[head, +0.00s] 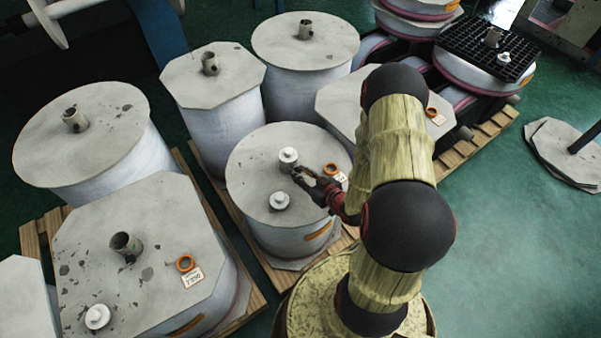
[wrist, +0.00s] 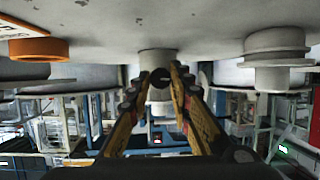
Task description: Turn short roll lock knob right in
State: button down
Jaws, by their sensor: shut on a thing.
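The short roll (head: 250,180) stands in the middle of the head view, with a pale flat top. A whitish core stub (head: 288,155) rises from its top centre. My gripper (head: 297,172) reaches it from the right, low over the top. In the wrist view, which looks upside down, the core stub (wrist: 157,56) hangs between my fingertips (wrist: 162,68). The fingers close at a small dark round piece (wrist: 160,79) on the stub's side, which looks like the lock knob. The fingers partly hide it, so its turn angle cannot be told.
A loose white flanged plug (head: 280,201) and an orange ring (head: 331,169) lie on the same top. They also show in the wrist view, plug (wrist: 275,48) and ring (wrist: 40,48). Taller rolls (head: 213,75) crowd the left and back. Green floor (head: 500,230) is open at right.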

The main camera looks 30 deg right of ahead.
jog(key=m+y+p, duration=0.1)
jog(key=m+y, duration=0.1)
jog(key=m, duration=0.1)
jog(key=m+p, duration=0.1)
jog(key=shift+d+f+y+p, duration=0.1)
jog(key=shift+d+y+p, duration=0.2)
jog(key=shift+y, duration=0.1)
jog(key=m+y, duration=0.1)
jog(key=m, duration=0.1)
jog(key=m+t+y+p, duration=0.1)
jog(key=m, duration=0.2)
jog(key=shift+f, duration=0.2)
jog(key=shift+t, duration=0.3)
jog(key=c, duration=1.6)
grip_release()
jog(key=shift+d, duration=0.1)
jog(key=v, duration=1.2)
jog(key=shift+d+f, duration=0.1)
